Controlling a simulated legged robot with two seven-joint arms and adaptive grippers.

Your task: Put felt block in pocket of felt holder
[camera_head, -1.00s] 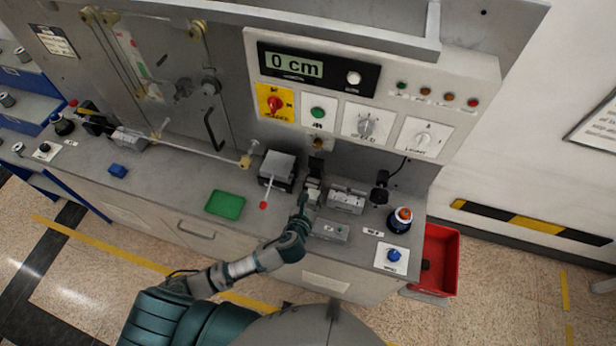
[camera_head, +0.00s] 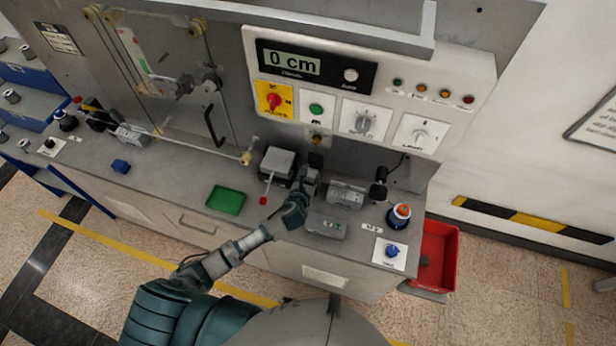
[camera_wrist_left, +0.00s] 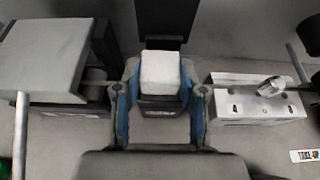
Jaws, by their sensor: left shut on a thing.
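In the left wrist view, a pale white block (camera_wrist_left: 161,70), which looks like the felt block, sits between the blue-padded fingers of my left gripper (camera_wrist_left: 158,100). The gripper is shut on it. A dark band shows just under the block; I cannot tell whether it is part of the block or of a holder. A black upright plate (camera_wrist_left: 161,20) stands directly behind the block and looks like part of the felt holder; its pocket is hidden. In the head view my left gripper (camera_head: 309,178) is at the rear of the bench, in front of this black plate (camera_head: 316,160). My right gripper is not in view.
A grey box-shaped unit (camera_head: 279,161) with a red-tipped lever stands close left of the gripper. A metal block unit (camera_head: 346,194) stands close right. A green tray (camera_head: 226,200) lies further left. An orange-topped knob (camera_head: 401,212) and a red bin (camera_head: 437,255) are at right.

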